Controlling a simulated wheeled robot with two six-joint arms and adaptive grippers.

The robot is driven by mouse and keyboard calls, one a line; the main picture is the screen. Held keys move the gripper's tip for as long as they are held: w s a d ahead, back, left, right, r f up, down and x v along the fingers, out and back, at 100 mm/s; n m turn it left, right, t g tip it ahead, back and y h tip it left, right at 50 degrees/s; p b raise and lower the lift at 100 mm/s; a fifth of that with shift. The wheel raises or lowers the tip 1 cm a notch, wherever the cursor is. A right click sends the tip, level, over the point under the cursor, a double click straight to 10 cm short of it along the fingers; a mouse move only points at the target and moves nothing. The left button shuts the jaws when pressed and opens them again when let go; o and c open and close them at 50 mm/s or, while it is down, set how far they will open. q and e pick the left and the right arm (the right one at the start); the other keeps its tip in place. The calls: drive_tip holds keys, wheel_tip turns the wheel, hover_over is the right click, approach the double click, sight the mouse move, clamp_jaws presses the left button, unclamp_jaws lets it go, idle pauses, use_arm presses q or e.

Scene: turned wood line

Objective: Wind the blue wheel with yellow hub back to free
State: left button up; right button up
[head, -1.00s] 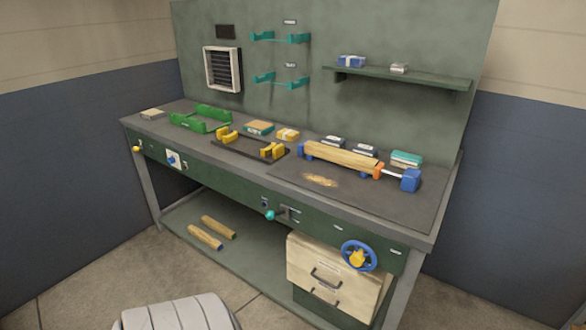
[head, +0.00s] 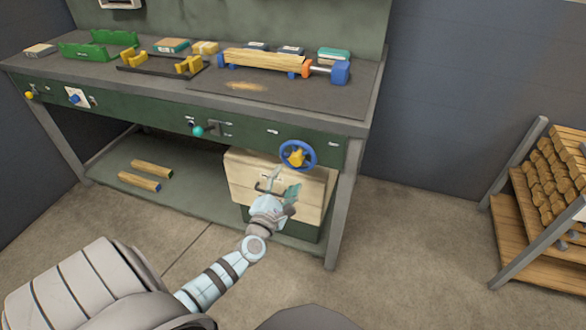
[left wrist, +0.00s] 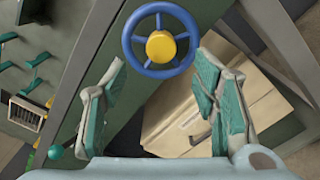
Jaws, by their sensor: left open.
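The blue wheel (head: 311,155) with its yellow hub (head: 296,155) is mounted on the front of the green bench, near its right end. In the left wrist view the blue wheel (left wrist: 135,58) and yellow hub (left wrist: 160,46) lie ahead, centred beyond the fingertips. My left gripper (head: 281,180) is open and empty, below and slightly left of the wheel in the head view, in front of the drawers. In the left wrist view its teal-padded fingers (left wrist: 160,75) are spread apart and do not touch the wheel. My right gripper is not in view.
A wooden drawer unit (head: 310,185) stands under the bench below the wheel. A teal-knobbed lever (head: 198,131) sticks out left of the wheel. A turned wood piece (head: 262,61) lies on the bench top. A rack of wood blocks (head: 515,200) stands at right.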

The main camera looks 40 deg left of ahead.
sight(296, 161)
use_arm(q)
drive_tip(key=b+x, duration=0.1)
drive_tip(key=x, duration=0.5)
drive_tip(key=shift+w+f+b, duration=0.1)
drive_tip(key=shift+f+b, duration=0.1)
drive_tip(key=shift+b, duration=0.1)
drive_tip(key=shift+w+a+r, duration=0.15)
drive_tip(key=shift+w+a, duration=0.05)
drive_tip(key=shift+w, duration=0.2)
drive_tip(key=c, duration=1.2)
